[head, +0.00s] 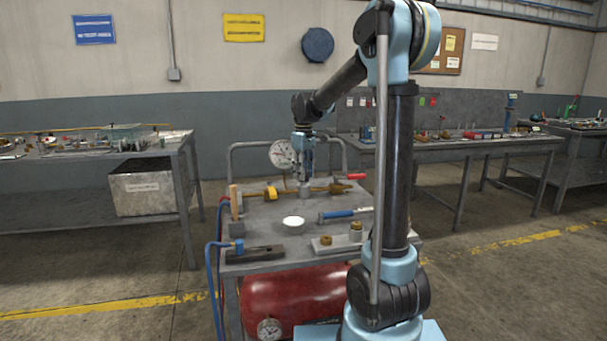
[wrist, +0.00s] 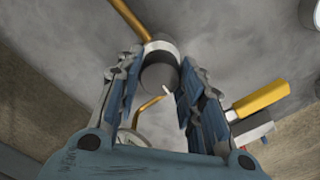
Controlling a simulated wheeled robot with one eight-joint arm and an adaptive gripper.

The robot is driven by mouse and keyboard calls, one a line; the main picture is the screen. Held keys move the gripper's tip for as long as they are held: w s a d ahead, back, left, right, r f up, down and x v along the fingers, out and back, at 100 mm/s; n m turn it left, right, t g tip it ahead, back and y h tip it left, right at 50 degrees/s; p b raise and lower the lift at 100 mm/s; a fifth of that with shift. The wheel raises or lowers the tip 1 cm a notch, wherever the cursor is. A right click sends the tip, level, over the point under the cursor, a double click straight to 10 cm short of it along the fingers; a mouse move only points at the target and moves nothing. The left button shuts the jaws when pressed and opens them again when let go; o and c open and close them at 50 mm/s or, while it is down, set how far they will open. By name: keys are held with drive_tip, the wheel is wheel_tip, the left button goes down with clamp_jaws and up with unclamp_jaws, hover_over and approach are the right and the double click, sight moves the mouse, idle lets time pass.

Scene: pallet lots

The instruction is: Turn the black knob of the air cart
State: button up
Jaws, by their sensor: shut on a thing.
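The air cart (head: 262,216) stands in front of me, with a red tank (head: 300,295) under its grey top. My gripper (head: 304,180) points down over the back of the top, at a grey cylindrical fitting on a brass pipe (head: 330,188). In the wrist view, my gripper (wrist: 162,64) has its fingers on either side of a dark round knob (wrist: 157,76), shut on it. A small white mark shows near the knob's edge. In the head view the fingers hide the knob. A round white gauge (head: 282,154) stands just left of my gripper.
A red-handled valve (head: 356,177) is right of the fitting. Workbenches stand behind on both sides.

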drive_tip(key=shift+w+m, duration=0.1)
drive_tip(key=shift+m, duration=0.9)
drive_tip(key=o, duration=1.1)
drive_tip(key=shift+c, duration=0.2)
drive_tip(key=shift+r, duration=0.15)
wheel_tip(320, 180, up, 12)
drive_tip(key=shift+f, duration=0.2)
drive_tip(key=shift+r, duration=0.1)
